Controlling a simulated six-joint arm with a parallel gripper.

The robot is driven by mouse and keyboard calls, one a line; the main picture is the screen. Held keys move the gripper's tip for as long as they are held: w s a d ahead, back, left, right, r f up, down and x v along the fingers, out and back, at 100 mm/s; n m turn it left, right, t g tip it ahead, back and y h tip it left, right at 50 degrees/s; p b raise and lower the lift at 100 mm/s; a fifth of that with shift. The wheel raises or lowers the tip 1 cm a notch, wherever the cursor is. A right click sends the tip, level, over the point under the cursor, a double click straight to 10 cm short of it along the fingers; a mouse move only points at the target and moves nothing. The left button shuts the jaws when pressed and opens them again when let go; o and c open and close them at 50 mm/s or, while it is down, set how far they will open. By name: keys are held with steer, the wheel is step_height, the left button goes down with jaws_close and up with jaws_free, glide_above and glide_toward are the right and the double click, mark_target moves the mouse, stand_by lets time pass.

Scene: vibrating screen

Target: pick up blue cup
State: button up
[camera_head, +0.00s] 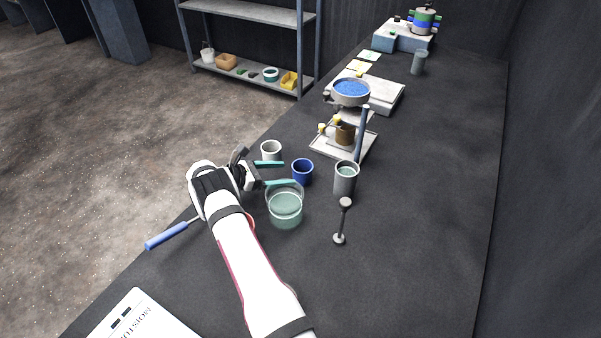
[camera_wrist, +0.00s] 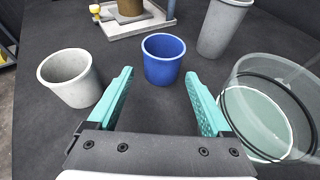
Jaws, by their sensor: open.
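The blue cup (camera_head: 302,172) stands upright on the dark table, just beyond the fingertips of my gripper (camera_head: 275,173). In the wrist view the blue cup (camera_wrist: 163,60) is ahead, in line with the space between the two teal fingers of my gripper (camera_wrist: 159,85). The fingers are spread wide with nothing between them and do not touch the cup. The cup's open top is visible and it looks empty.
A white cup (camera_wrist: 69,78) stands left of the blue cup. A clear glass container (camera_head: 286,208) is close by the right finger. A grey cylinder (camera_head: 345,178) stands to the right. A stand with a blue-filled pan (camera_head: 351,92) is behind. The table's right side is clear.

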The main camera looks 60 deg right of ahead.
mark_target(306, 173)
steer(key=x, duration=0.8)
steer(key=shift+s+d+f, duration=0.1)
steer(key=shift+s, duration=0.2)
steer(key=c, duration=1.1)
steer(key=r, duration=0.9)
steer(key=shift+w+a+r, duration=0.25)
steer(key=shift+a+r, duration=0.05)
steer(key=shift+r, duration=0.05)
steer(key=shift+c, duration=0.2)
steer(key=w+a+r, duration=0.2)
steer(key=a, duration=0.7)
steer(key=shift+w+a+r+m, duration=0.25)
steer(key=shift+w+r+m, duration=0.05)
steer(key=shift+r, duration=0.1)
